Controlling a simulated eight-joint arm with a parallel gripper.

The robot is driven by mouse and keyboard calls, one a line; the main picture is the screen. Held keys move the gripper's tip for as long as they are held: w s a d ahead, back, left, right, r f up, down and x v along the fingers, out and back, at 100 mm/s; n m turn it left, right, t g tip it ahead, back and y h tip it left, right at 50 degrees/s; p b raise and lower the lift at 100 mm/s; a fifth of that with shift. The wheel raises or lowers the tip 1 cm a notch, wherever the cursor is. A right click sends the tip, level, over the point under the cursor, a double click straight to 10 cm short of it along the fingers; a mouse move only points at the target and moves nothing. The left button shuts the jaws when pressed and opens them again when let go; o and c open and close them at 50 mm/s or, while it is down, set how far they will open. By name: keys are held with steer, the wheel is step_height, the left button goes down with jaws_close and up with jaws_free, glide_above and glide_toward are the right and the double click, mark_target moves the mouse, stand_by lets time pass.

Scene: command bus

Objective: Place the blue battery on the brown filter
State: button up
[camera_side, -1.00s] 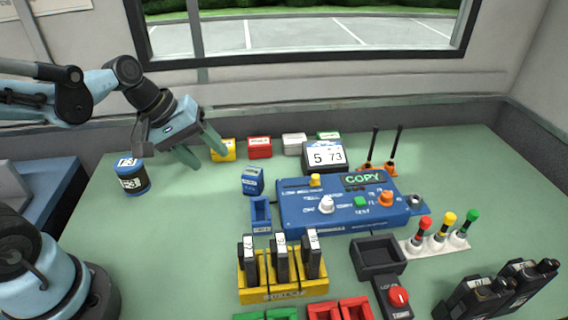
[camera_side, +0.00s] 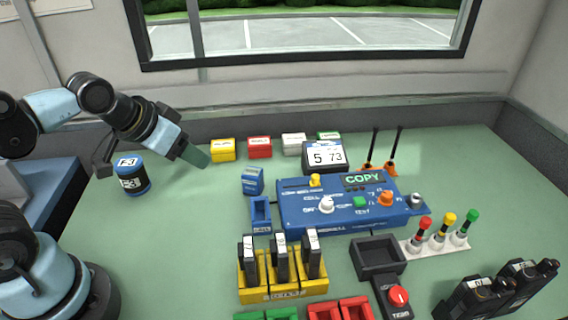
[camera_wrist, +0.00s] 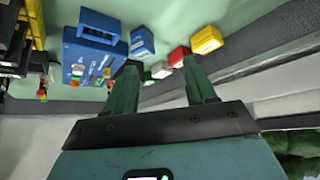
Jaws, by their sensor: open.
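A small blue block (camera_side: 253,181) with a label, which looks like the blue battery, stands upright on the green table left of the blue console; it also shows in the wrist view (camera_wrist: 142,43). I see no clearly brown filter. A round dark can with a blue top and white F3 labels (camera_side: 132,177) stands at the table's left. My gripper (camera_side: 202,158) is open and empty above the table's back left, between the can and the yellow box. Its green fingers (camera_wrist: 160,72) are spread apart in the wrist view, with nothing between them. My gripper is apart from the blue block.
Yellow (camera_side: 222,150), red (camera_side: 260,148), white and green boxes line the back. A blue holder (camera_side: 261,213) sits in front of the blue block, beside the blue console (camera_side: 340,205) showing COPY. A yellow rack (camera_side: 283,289) holds black modules.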

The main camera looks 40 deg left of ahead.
steer(key=w+d+r+n+g, duration=0.2)
steer(key=w, duration=0.3)
steer(key=n+g, duration=0.2)
steer(key=g, duration=0.1)
glide_toward(252, 171)
steer(key=shift+w+y, duration=0.3)
steer(key=shift+w, duration=0.15)
steer(key=shift+w+d+f+n, duration=0.1)
steer(key=shift+w+f+n, duration=0.15)
steer(key=shift+f, duration=0.2)
steer(key=f, duration=0.6)
steer(key=shift+w, duration=0.3)
step_height(252, 171, down, 4)
steer(key=shift+s, duration=0.15)
steer(key=shift+f, duration=0.75)
steer(key=c, duration=0.9)
steer(key=shift+c, duration=0.2)
